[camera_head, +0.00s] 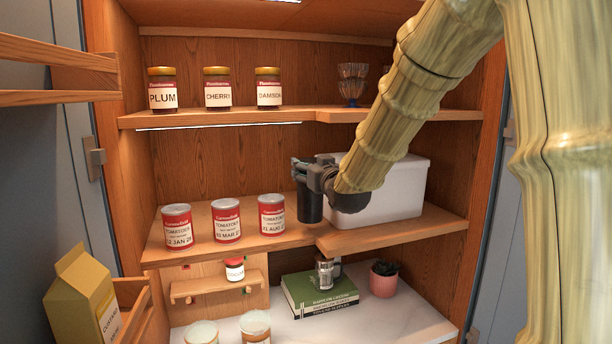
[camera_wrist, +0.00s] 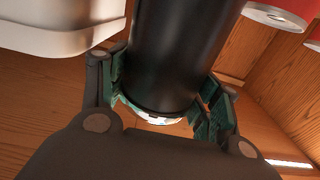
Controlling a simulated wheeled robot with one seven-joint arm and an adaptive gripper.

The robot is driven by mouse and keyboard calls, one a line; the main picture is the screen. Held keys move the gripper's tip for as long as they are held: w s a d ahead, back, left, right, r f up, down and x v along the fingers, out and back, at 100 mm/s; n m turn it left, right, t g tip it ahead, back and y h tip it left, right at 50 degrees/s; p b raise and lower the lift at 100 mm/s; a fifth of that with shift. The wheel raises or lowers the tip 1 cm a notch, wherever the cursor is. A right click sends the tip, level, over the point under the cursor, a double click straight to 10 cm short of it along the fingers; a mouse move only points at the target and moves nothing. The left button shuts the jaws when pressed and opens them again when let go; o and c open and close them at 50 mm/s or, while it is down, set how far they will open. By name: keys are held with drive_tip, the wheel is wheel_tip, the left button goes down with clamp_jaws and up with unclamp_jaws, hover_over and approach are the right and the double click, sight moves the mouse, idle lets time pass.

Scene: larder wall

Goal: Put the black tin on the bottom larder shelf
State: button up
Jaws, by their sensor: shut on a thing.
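The black tin (camera_head: 309,206) is upright at the middle shelf, right of the red tomato tins. My gripper (camera_head: 308,176) is shut on it near its top, reaching in from the right. In the wrist view the black tin (camera_wrist: 168,55) stands between the gripper's green-padded fingers (camera_wrist: 165,105), with a pale patterned band at its near end. I cannot tell whether its base touches the shelf. The middle larder shelf (camera_head: 375,238) has a step in its front edge. The bottom larder surface (camera_head: 405,318) is pale and carries several things.
Tomato tins (camera_head: 226,221) stand left of the black tin, and a white bin (camera_head: 400,190) stands close right. Jars (camera_head: 217,88) stand on the upper shelf. Below are a green book (camera_head: 320,293), a silver tin (camera_head: 324,271), a pink plant pot (camera_head: 383,282) and a small rack (camera_head: 215,288).

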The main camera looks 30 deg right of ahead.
drive_tip(key=w+d+f+p, duration=0.3)
drive_tip(key=w+f+p, duration=0.1)
drive_tip(key=w, duration=0.3)
drive_tip(key=shift+f+p, duration=0.25)
drive_tip(key=shift+p, duration=0.6)
drive_tip(key=shift+a, duration=0.1)
drive_tip(key=shift+f, duration=0.1)
drive_tip(key=o, duration=1.9)
drive_tip(key=shift+c, duration=0.2)
